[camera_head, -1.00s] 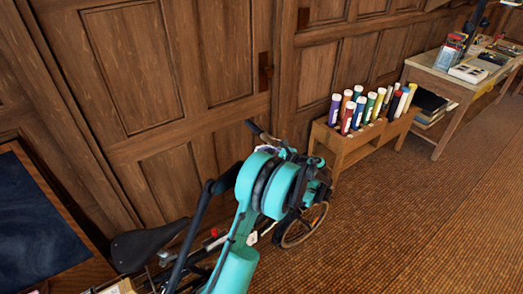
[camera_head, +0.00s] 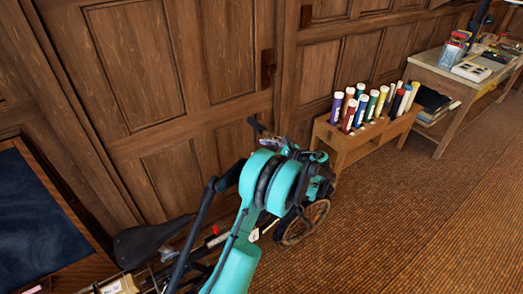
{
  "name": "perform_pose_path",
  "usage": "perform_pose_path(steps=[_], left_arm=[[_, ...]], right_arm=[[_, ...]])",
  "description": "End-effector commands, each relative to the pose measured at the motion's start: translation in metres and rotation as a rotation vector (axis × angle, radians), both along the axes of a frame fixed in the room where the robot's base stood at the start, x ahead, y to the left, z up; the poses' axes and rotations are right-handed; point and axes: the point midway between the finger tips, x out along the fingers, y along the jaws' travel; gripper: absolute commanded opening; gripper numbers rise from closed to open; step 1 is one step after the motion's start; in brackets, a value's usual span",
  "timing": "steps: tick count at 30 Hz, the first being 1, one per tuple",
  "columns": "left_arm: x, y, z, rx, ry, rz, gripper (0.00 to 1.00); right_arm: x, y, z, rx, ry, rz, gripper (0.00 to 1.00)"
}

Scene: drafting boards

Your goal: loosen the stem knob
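A bicycle leans along the wood-panelled wall, with its dark saddle (camera_head: 150,243) at lower left and its small front wheel (camera_head: 303,224) at centre. A handlebar end (camera_head: 255,125) shows above my teal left arm. The stem knob cannot be made out; my arm and gripper cover the stem area. My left gripper (camera_head: 322,183) is a dark shape at the handlebar and stem area, above the front wheel. Its fingers are too small and dark to tell open from shut, or whether they touch the bicycle. My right gripper is not in view.
A wooden rack (camera_head: 345,146) with several coloured tubes stands against the wall, right of the bicycle. A table (camera_head: 440,75) with books and boxes is at upper right. A dark framed board (camera_head: 35,225) is at left. The brown carpet (camera_head: 400,230) at right is clear.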

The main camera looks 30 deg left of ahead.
Motion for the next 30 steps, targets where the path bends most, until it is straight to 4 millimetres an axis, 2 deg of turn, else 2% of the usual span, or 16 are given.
perform_pose_path(steps=[4,8,15,21,25,30], left_arm=[[0.0,-0.004,0.001,0.0,-0.001,-0.002,0.56],[0.0,-0.019,0.005,0.0,0.0,-0.003,0.56],[-0.004,-0.07,0.019,0.0,0.001,-0.004,0.56],[-0.006,-0.103,0.028,0.0,-0.001,-0.002,0.56],[-0.007,-0.113,0.031,0.0,0.0,0.0,0.56],[-0.008,-0.116,0.031,0.0,0.0,0.0,0.56]], right_arm=[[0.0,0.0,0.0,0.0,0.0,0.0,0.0],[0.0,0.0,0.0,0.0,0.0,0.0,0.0],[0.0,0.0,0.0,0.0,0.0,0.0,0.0],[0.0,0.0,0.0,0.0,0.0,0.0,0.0],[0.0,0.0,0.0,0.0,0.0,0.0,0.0],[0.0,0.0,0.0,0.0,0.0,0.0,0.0]])
